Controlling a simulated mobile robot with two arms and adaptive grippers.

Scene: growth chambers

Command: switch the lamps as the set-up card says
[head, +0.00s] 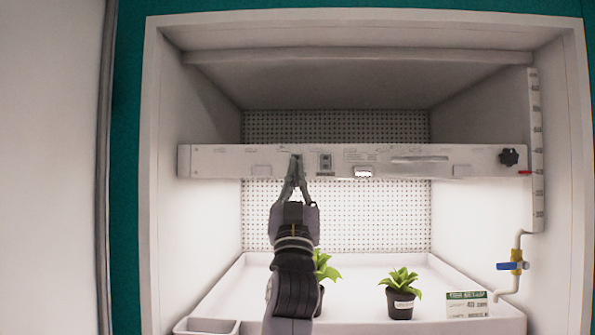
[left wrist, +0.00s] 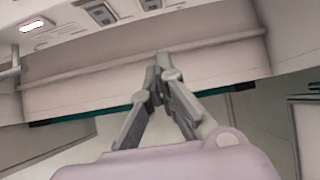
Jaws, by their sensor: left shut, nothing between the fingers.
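A white lamp bar (head: 225,161) spans the chamber. A dark-framed switch (head: 325,162) sits on its front face, right of my left gripper (head: 295,162). The gripper is shut and empty, its fingertips in front of the bar and partly hiding another switch; I cannot tell if they touch it. The left wrist view shows the shut fingertips (left wrist: 162,62) below two switches, one of them clear (left wrist: 100,12). The set-up card (head: 467,304), white with a green header, stands at the tray's right; its text is too small to read. My right gripper is not in view.
A potted plant (head: 401,295) stands in the white tray (head: 350,322); another (head: 323,272) is partly behind my left arm. A black knob (head: 509,157) and blue-handled valve (head: 512,266) are at right.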

